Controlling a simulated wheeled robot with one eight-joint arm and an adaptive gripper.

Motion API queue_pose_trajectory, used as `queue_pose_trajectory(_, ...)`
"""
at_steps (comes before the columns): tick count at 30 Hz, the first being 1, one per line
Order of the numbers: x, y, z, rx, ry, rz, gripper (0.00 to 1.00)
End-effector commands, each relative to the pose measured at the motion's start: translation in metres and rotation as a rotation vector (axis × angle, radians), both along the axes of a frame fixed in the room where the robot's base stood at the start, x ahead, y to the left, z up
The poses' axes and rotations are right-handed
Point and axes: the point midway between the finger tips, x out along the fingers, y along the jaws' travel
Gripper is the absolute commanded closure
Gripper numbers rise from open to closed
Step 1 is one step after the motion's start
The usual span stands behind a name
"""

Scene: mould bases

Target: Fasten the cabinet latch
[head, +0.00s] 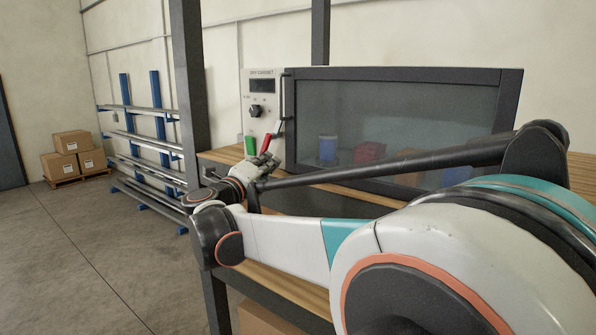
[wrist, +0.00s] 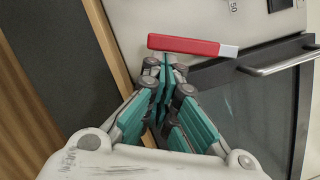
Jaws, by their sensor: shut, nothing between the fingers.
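The dry cabinet has a pale control panel (head: 262,95) on the left and a dark-framed glass door (head: 410,78) on the right. The door looks closed, but I cannot tell whether it sits fully flush. The latch is a red lever (head: 266,143) low on the panel beside the door, tilted up to the right. In the wrist view the red lever (wrist: 185,44) lies across the picture, its silver end (wrist: 229,50) toward the door. My gripper (head: 265,160) is shut and empty. In the wrist view its fingertips (wrist: 165,68) are just below the lever; contact is unclear.
A door handle (wrist: 282,65) runs near the door's edge. Coloured items, including a blue one (head: 327,149), show behind the glass. A green object (head: 250,146) stands left of the latch. A dark rack post (head: 190,80) rises left of my gripper. The wooden shelf (head: 225,154) runs below the cabinet.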

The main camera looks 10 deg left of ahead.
Motion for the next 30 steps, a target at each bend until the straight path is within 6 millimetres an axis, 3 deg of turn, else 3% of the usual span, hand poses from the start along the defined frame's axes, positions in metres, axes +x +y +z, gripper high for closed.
queue_pose_trajectory(9,0.007,0.018,-0.004,0.277,-0.115,0.001,1.0)
queue_pose_trajectory(24,0.017,0.043,0.007,0.705,-0.294,0.0,1.0)
queue_pose_trajectory(30,0.019,0.046,0.011,0.792,-0.329,0.0,1.0)
